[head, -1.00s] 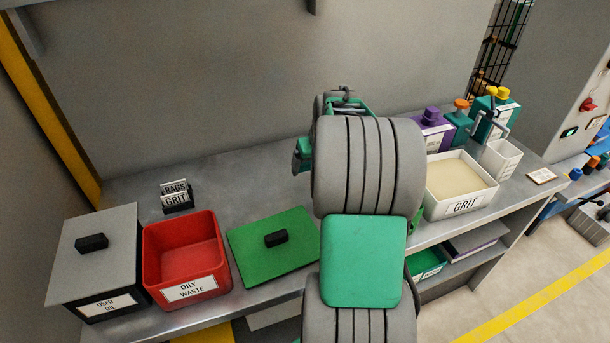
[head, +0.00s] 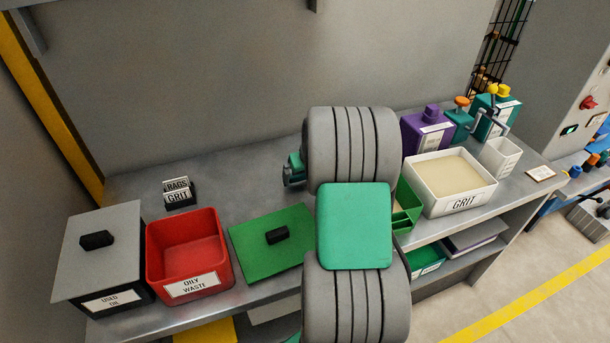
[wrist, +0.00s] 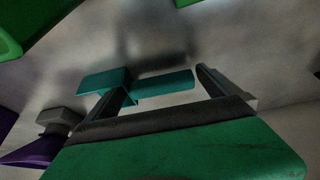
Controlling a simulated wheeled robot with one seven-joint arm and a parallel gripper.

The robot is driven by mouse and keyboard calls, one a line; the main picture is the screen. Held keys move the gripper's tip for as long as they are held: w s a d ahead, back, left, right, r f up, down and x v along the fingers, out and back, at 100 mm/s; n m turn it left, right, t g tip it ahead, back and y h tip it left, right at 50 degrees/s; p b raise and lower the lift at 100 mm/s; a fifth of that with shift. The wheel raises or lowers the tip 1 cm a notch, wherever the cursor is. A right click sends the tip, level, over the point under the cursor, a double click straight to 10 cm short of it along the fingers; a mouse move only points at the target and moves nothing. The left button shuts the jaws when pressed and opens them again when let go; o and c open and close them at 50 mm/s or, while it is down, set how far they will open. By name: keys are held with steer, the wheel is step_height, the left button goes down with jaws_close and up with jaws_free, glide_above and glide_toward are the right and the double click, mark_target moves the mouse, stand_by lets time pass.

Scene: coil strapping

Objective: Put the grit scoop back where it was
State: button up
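The teal grit scoop (wrist: 165,84) shows in the wrist view, just ahead of my gripper (wrist: 165,82), with its handle across the space between the fingers. My fingers are spread apart and do not close on it. The left finger overlaps the scoop's broader end in the picture; I cannot tell whether they touch. A dark shadow lies beside the scoop on the grey surface. The white GRIT tub (head: 451,182), full of pale grit, stands right of my arm.
A green divided caddy (head: 406,217) stands beside the tub, partly behind my arm. Purple (head: 428,132) and teal (head: 499,115) containers and a white jug (head: 500,157) stand behind. Left are RAGS/GRIT signs (head: 178,194), a red OILY WASTE bin (head: 187,245), a green lid (head: 262,256) and a USED OIL box (head: 97,252).

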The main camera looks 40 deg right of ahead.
steer(key=shift+r, duration=0.35)
steer(key=b+v, duration=0.1)
steer(key=v, duration=1)
steer(key=shift+s+r, duration=0.2)
steer(key=shift+r, duration=0.05)
